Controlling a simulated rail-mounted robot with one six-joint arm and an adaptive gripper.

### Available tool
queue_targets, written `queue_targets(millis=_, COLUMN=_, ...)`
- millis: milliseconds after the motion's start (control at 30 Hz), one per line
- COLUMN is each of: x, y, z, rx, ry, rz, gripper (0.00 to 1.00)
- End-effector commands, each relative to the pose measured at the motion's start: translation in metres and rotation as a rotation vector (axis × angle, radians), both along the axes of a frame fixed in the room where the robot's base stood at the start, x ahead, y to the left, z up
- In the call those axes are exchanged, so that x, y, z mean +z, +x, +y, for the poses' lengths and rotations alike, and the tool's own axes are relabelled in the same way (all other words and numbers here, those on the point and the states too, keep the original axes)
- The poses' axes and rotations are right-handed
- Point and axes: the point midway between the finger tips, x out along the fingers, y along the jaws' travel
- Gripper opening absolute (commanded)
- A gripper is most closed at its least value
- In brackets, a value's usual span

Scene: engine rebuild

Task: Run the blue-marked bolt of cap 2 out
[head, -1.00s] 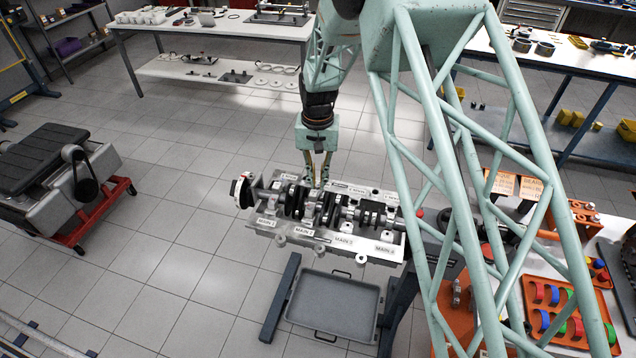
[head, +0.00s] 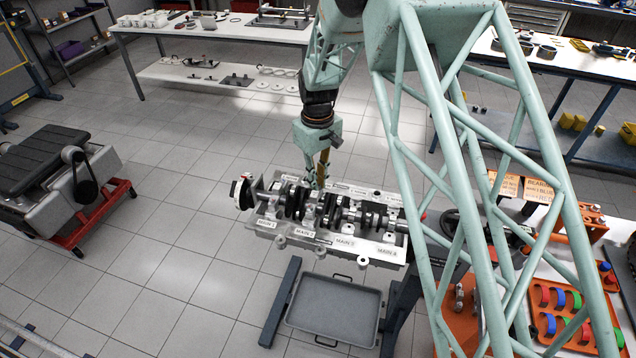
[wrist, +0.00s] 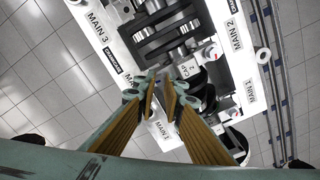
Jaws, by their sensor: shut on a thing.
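The engine block (head: 344,243) lies on its stand with the crankshaft in it and MAIN labels along its rim. In the wrist view, cap 2 (wrist: 188,69) shows its "CAP 2" label just beside my fingertips. My gripper (head: 319,186) points down into the block at the far side of the crankshaft. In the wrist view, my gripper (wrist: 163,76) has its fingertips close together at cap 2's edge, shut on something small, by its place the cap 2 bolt. The bolt and its blue mark are hidden between the fingertips.
A grey tray (head: 334,309) sits low in front of the block. An orange tray of coloured bearing shells (head: 545,322) lies on the bench at right. An engine on a red dolly (head: 105,205) stands at left. The floor between is clear.

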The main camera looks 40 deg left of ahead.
Motion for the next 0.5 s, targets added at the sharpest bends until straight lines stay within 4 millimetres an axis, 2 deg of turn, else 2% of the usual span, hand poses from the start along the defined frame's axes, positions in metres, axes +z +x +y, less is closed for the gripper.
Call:
queue_targets(millis=200, x=-0.0033, y=-0.0017, z=-0.0009, rx=0.136, ry=-0.003, rz=0.003, gripper=0.0)
queue_targets(millis=500, x=-0.0038, y=-0.0025, z=-0.0013, rx=0.239, ry=-0.004, rz=0.003, gripper=0.0)
